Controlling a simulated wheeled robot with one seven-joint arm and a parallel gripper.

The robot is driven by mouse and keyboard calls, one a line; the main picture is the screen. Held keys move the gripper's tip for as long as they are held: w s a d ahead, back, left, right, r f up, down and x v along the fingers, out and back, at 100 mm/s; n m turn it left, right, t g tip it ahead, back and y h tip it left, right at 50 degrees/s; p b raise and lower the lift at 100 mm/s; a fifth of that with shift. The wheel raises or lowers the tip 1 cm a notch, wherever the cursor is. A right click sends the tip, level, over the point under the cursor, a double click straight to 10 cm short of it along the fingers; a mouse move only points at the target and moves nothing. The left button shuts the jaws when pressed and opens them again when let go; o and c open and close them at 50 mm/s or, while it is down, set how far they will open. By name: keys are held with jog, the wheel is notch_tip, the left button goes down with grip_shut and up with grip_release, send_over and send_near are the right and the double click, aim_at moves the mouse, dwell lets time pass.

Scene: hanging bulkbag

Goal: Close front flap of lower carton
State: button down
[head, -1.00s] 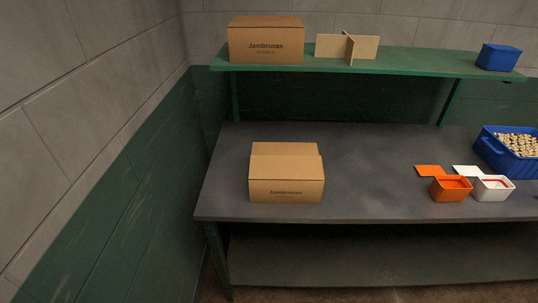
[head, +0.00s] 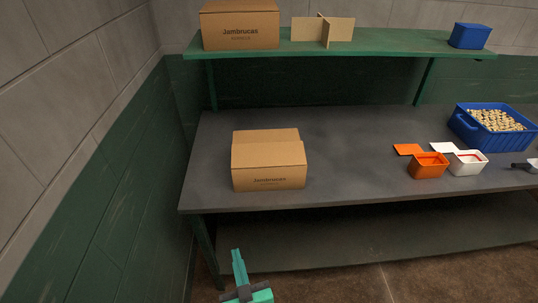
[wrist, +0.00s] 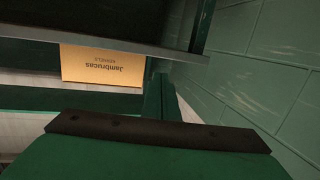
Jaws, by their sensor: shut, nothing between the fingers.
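The lower carton (head: 269,178), brown with a "Jambrucas" label, stands on the grey table near its left end. Its front flap (head: 269,154) faces me on top and looks a little raised above the part behind it. I cannot tell its exact angle. My gripper (head: 239,266), teal, is at the bottom of the head view, in front of the table and below its edge, apart from the carton. It is shut and empty. In the wrist view the lower carton (wrist: 103,66) appears upside down, partly cut off by the table edge, beyond a green gripper part.
A green shelf (head: 375,48) above the table holds another carton (head: 240,28), a cardboard divider (head: 322,31) and a blue bin (head: 470,36). Orange (head: 428,167) and white (head: 467,164) boxes and a blue crate (head: 478,135) stand at right. A wall (head: 110,190) closes the left.

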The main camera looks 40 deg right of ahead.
jog(key=w+d+r+m+h, duration=0.2)
jog(key=w+d+r, duration=0.6)
jog(key=d, duration=0.3)
notch_tip(320, 180, up, 10)
jog(key=m+h, duration=0.1)
jog(key=h, duration=0.1)
send_over(268, 144)
jog(key=v, duration=0.4)
jog(key=shift+s+r+g, duration=0.1)
jog(key=shift+r+g, duration=0.15)
jog(key=shift+g, duration=0.05)
jog(key=f, duration=0.3)
jog(key=shift+w+d, duration=0.2)
jog(key=shift+w, duration=0.15)
jog(key=shift+w+f, duration=0.1)
jog(key=shift+f, duration=0.45)
jog(key=shift+w+d+f, duration=0.15)
jog(key=shift+f, duration=0.25)
jog(key=shift+w+d+f, duration=0.1)
jog(key=shift+w+f, duration=0.1)
jog(key=shift+f, duration=0.2)
jog(key=shift+r, duration=0.1)
